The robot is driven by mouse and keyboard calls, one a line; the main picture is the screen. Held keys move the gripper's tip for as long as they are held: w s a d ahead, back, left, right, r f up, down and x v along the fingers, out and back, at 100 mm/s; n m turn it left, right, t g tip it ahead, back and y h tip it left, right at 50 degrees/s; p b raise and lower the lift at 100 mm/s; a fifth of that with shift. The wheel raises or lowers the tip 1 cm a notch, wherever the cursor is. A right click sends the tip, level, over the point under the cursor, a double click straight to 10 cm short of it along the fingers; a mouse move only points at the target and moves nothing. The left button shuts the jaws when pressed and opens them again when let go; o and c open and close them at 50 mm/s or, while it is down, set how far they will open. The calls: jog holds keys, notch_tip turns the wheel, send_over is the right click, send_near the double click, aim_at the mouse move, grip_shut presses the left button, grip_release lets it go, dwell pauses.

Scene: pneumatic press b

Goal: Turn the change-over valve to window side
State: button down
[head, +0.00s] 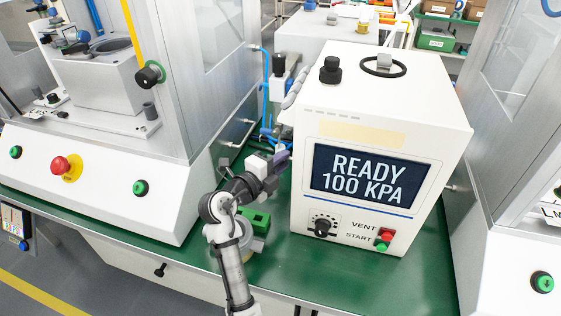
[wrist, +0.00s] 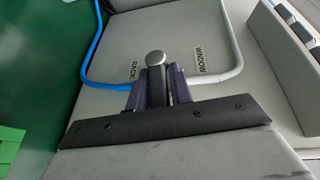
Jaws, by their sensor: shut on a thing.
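The change-over valve shows in the wrist view as a dark lever (wrist: 157,88) with a round silver cap (wrist: 156,60) at its far end. A RACK label (wrist: 134,70) is on its left and a WINDOW label (wrist: 200,60) on its right. The lever stands between the labels, nearer RACK. My gripper (wrist: 159,93) is shut on the lever, one purple finger on each side. In the head view my gripper (head: 280,160) is at the left side of the white unit (head: 330,120); the valve is hidden there.
A blue tube (wrist: 84,55) runs to the RACK side, a pale tube (wrist: 236,55) to the WINDOW side. The white unit's screen (head: 365,178) reads READY 100 KPA. A green block (head: 255,220) is on the green bench (head: 185,262). A large machine (head: 100,170) stands to the left.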

jog(key=shift+w+r+n+g+y+p, duration=0.1)
jog(key=shift+r+n+g+y+p, duration=0.5)
jog(key=shift+g+y+p, duration=0.5)
jog(key=g+p, duration=0.2)
jog(key=p, duration=0.1)
jog(key=shift+w+r+n+y, duration=0.15)
jog(key=shift+r+n+y, duration=0.15)
jog(key=shift+r+y, duration=0.1)
jog(key=g+p, duration=0.1)
jog(key=p, duration=0.1)
jog(key=g+y+p, duration=0.1)
jog(key=g+p, duration=0.1)
jog(key=w+n+g+y+p, duration=0.1)
jog(key=g+p, duration=0.1)
jog(key=shift+d+r, duration=0.15)
jog(key=shift+r, duration=0.2)
jog(key=shift+w+f+n+g+y+p, duration=0.15)
jog(key=shift+n+g+y+p, duration=0.3)
jog(key=shift+g+p, duration=0.6)
jog(key=shift+w+d+f+g+y, duration=0.15)
jog(key=shift+g+y, duration=0.1)
jog(key=shift+g, duration=0.4)
jog(key=shift+w+d+r+g+y, duration=0.1)
jog(key=shift+w+g+y, duration=0.1)
jog(key=shift+g, duration=0.4)
jog(key=shift+f, duration=0.1)
jog(key=c, duration=1.4)
grip_release()
jog(key=shift+o, duration=0.2)
